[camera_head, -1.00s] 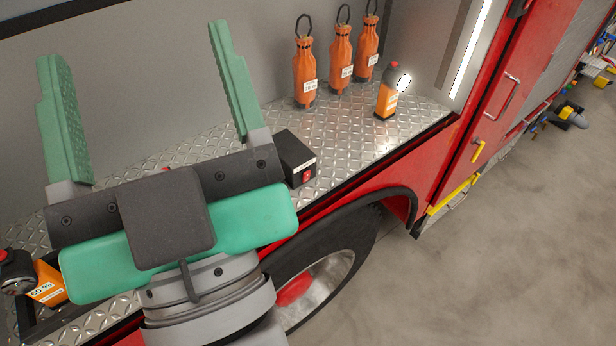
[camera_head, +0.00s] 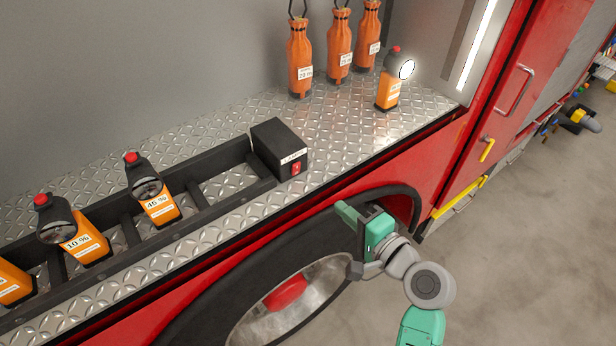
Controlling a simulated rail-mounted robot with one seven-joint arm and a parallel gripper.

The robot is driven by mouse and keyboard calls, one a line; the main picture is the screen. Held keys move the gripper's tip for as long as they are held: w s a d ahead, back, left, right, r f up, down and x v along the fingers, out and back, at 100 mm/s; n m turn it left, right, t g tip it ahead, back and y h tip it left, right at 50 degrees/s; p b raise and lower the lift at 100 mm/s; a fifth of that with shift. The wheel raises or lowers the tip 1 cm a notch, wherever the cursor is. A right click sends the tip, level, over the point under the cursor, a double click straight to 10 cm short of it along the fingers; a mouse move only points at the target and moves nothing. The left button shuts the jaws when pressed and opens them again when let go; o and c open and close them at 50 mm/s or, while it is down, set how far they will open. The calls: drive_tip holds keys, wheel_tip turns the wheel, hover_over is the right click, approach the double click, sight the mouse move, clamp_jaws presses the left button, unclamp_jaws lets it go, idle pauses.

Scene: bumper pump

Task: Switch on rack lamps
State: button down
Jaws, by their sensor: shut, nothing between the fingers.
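An open rack (camera_head: 225,205) of black bars lies on the tread-plate shelf. It holds orange and black lamps with red buttons on top: one labelled 45 % (camera_head: 155,195), one that seems to read 10 % (camera_head: 78,235), and one (camera_head: 12,283) cut off by the left edge. Their lenses look dark. Another lamp (camera_head: 388,90) stands upright on the shelf at the right, its lens bright white. A black box (camera_head: 275,145) with a red switch (camera_head: 296,168) sits at the rack's right end. My gripper (camera_head: 347,213) is shut and empty, below the shelf edge, in front of the wheel arch.
Three orange bottles (camera_head: 300,65) with loops stand at the back of the shelf (camera_head: 350,125). The red truck side has a tyre (camera_head: 215,325) and yellow handles (camera_head: 487,150). Bare floor (camera_head: 540,240) lies at the right. The shelf between box and bottles is clear.

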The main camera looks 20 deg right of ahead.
sight(297, 168)
drive_tip(key=shift+d+f, duration=0.1)
drive_tip(key=shift+f, duration=0.1)
drive_tip(key=x, duration=0.4)
drive_tip(key=p+x, duration=0.1)
drive_tip(key=x, duration=0.4)
drive_tip(key=r+x, duration=0.1)
drive_tip(key=x, duration=0.3)
drive_tip(key=shift+w+a+p, duration=0.2)
drive_tip(key=shift+w+p, duration=0.2)
drive_tip(key=shift+w, duration=0.05)
drive_tip(key=shift+r, duration=0.1)
